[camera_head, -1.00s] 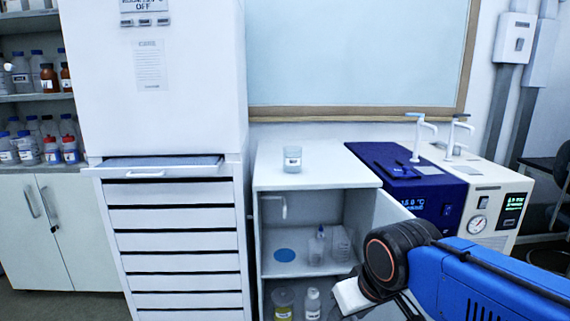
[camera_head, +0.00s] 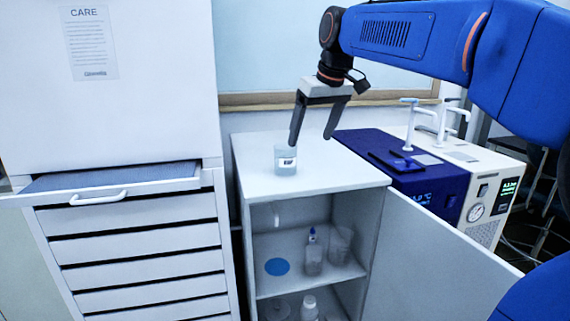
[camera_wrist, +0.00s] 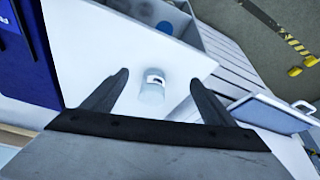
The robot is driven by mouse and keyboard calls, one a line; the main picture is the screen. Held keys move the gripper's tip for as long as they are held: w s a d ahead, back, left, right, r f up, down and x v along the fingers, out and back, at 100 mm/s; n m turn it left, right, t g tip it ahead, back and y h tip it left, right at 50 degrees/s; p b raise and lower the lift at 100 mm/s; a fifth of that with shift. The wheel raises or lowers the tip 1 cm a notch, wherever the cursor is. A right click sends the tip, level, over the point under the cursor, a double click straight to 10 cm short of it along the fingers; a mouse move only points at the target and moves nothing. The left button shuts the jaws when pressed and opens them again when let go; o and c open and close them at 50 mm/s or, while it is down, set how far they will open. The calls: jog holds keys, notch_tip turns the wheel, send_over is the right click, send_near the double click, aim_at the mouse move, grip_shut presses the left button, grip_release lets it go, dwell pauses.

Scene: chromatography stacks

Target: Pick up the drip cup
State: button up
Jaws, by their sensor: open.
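The drip cup (camera_head: 286,161), a small clear cup with a white label with dark print, stands upright on top of the white cabinet (camera_head: 340,165). My gripper (camera_head: 311,141) is open and empty, above the cabinet top close to the cup. In the head view one finger overlaps the cup's right edge. In the wrist view the cup (camera_wrist: 153,88) lies between and ahead of the two open fingers (camera_wrist: 160,82), apart from both.
The cabinet door (camera_head: 430,265) stands open, with a bottle (camera_head: 314,255) and a blue disc (camera_head: 277,267) on the shelf. A drawer (camera_head: 110,190) sticks out at the left. A blue bath unit (camera_head: 425,180) and a white one (camera_head: 490,190) stand at right.

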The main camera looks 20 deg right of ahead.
notch_tip(320, 180, up, 4)
send_over(286, 157)
jog(key=s+d, duration=0.3)
jog(key=n, duration=0.1)
jog(key=x, duration=1.7)
jog(key=shift+w+a, duration=0.25)
jog(key=shift+y, duration=0.3)
jog(key=shift+c, duration=0.6)
jog(key=c, duration=1)
